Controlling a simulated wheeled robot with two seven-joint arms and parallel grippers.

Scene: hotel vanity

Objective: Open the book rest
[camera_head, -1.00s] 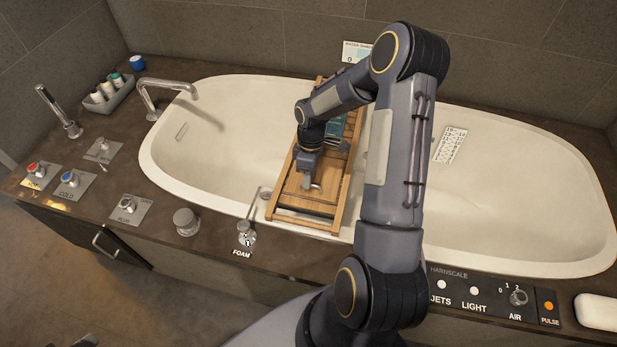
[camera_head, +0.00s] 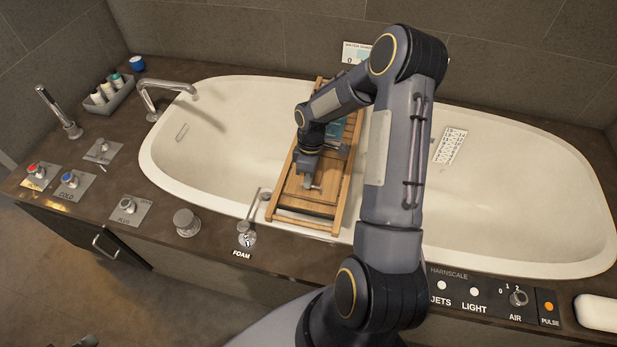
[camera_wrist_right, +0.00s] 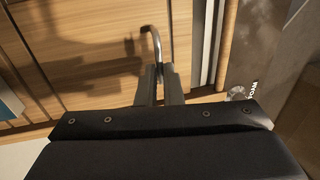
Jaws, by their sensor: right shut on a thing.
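The wooden bath tray (camera_head: 285,215) lies across the tub, and its book rest is the flat wooden panel (camera_head: 327,193) at the near end. The panel also fills much of the right wrist view (camera_wrist_right: 90,45). My right gripper (camera_head: 311,184) is over this panel, shut on a thin curved metal handle (camera_wrist_right: 152,42) that stands out from it. The fingers (camera_wrist_right: 158,75) hide the handle's lower end. Whether the panel is tilted at all is hard to tell. My left gripper is out of view.
The white tub (camera_head: 510,200) surrounds the tray. A blue item (camera_head: 337,128) lies on the tray's far part, partly behind my right arm. The foam knob (camera_head: 246,238) and lever stand close to the tray's near end. Taps and a grey caddy (camera_head: 110,95) are at left.

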